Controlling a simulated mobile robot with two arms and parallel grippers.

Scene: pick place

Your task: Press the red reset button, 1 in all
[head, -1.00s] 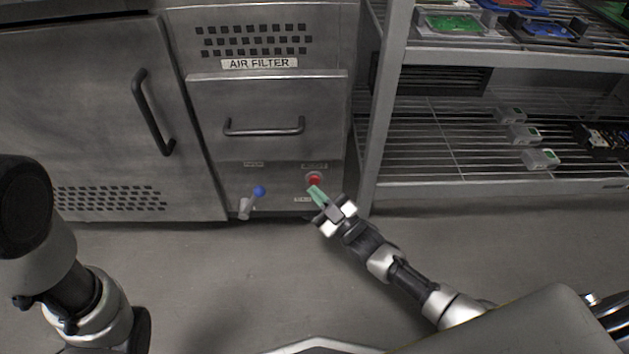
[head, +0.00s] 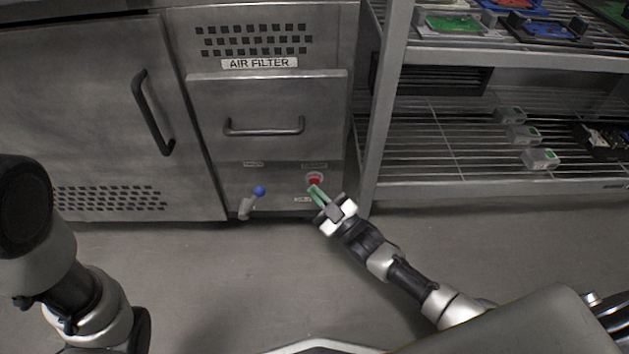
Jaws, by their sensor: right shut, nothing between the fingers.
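The red reset button (head: 314,180) sits on the lower right of the metal cabinet panel, under the air filter drawer. My right gripper (head: 314,191) is shut and empty. Its green fingertips are right at the lower edge of the button in the head view; I cannot tell whether they touch it. The button's upper part shows, and its lower edge is partly covered by the fingertips. My left arm shows at the left edge, but its gripper is out of view.
A drawer handle (head: 264,127) is above. A metal shelf rack (head: 388,110) stands close on the right, with small boxes on it. The floor in front is clear.

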